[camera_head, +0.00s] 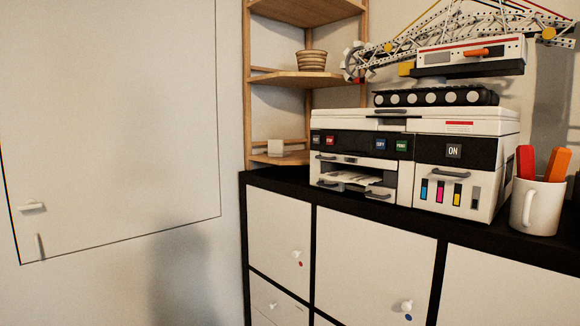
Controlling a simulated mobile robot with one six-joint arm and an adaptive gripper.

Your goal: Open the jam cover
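A white and black printer (395,150) stands on top of the black-framed cabinet, right of centre. No part of it is readably marked as the jam cover. Its left front has an opening with paper (352,176) and grey handles. A lid handle (390,112) lies along its top front edge. The right front has a white panel (452,190) with a grey handle (453,172) and several coloured ink windows; this panel looks closed. The top lid also looks closed. My gripper is not in view.
A toy crane-like model (455,55) stands on or behind the printer top. A white mug (537,205) with orange-handled items is close on the right. A wooden shelf (290,78) stands at the back left. The cabinet (375,255) has knobbed doors.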

